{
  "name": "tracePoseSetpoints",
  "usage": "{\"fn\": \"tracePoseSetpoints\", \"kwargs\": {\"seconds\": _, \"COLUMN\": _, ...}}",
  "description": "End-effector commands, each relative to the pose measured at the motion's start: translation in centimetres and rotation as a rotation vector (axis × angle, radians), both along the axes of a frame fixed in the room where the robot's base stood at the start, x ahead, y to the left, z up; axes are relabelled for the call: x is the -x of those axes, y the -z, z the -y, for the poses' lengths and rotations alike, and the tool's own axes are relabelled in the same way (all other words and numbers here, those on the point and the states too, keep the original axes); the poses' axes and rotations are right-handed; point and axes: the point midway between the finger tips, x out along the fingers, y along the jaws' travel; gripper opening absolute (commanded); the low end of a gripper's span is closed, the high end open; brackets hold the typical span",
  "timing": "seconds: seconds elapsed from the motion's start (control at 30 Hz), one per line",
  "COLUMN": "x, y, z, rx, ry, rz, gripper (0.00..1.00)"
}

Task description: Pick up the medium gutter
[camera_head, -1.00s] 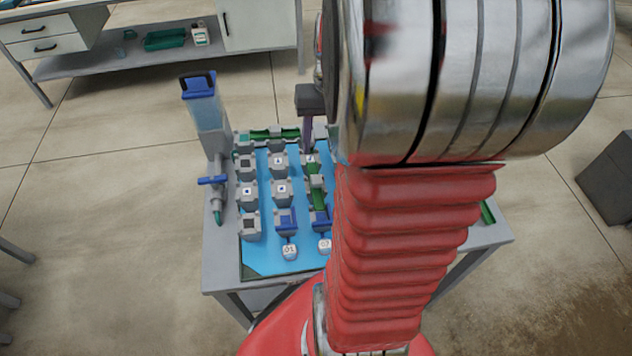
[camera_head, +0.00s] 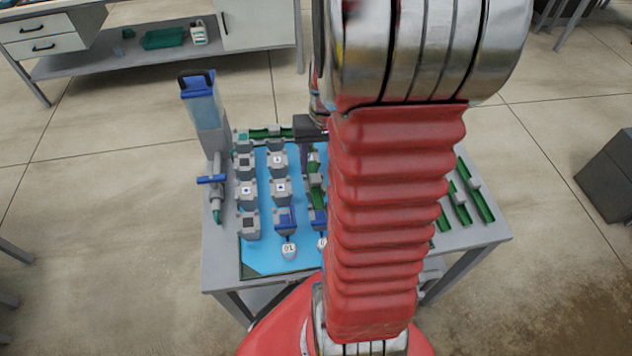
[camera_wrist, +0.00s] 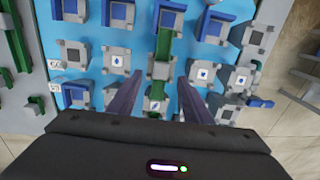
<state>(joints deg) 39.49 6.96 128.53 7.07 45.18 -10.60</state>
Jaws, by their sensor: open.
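My gripper (camera_wrist: 158,98) is open. In the wrist view its two dark fingers stand on either side of a grey block with a green strip, over the blue board (camera_wrist: 107,87). A green gutter (camera_wrist: 164,42) runs away from there, with grey blocks on it. In the head view a green gutter (camera_head: 316,190) on the board is partly hidden by my arm. Several green gutters (camera_head: 461,206) with grey clips lie at the table's right side. I cannot tell which gutter is the medium one. Contact between fingers and block is unclear.
Grey and blue blocks (camera_head: 248,190) stand in rows on the board. A blue-topped clear column (camera_head: 204,105) rises at the table's left. White numbered pieces (camera_head: 289,250) sit near the front edge. A long bench (camera_head: 100,65) stands behind, across clear floor.

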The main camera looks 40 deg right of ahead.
Motion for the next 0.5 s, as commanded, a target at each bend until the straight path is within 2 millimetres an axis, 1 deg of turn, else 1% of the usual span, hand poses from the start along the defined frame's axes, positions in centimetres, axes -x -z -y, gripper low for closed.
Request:
{"fn": "tracePoseSetpoints", "kwargs": {"seconds": 0.3, "x": -0.1, "y": 3.7, "z": -0.4, "rx": -0.002, "ry": 0.000, "rz": -0.003, "gripper": 0.45}}
{"fn": "tracePoseSetpoints", "kwargs": {"seconds": 0.4, "x": -0.1, "y": 4.6, "z": -0.5, "rx": -0.002, "ry": 0.000, "rz": -0.002, "gripper": 0.45}}
{"fn": "tracePoseSetpoints", "kwargs": {"seconds": 0.5, "x": -0.2, "y": 4.9, "z": -0.5, "rx": 0.000, "ry": 0.000, "rz": -0.001, "gripper": 0.45}}
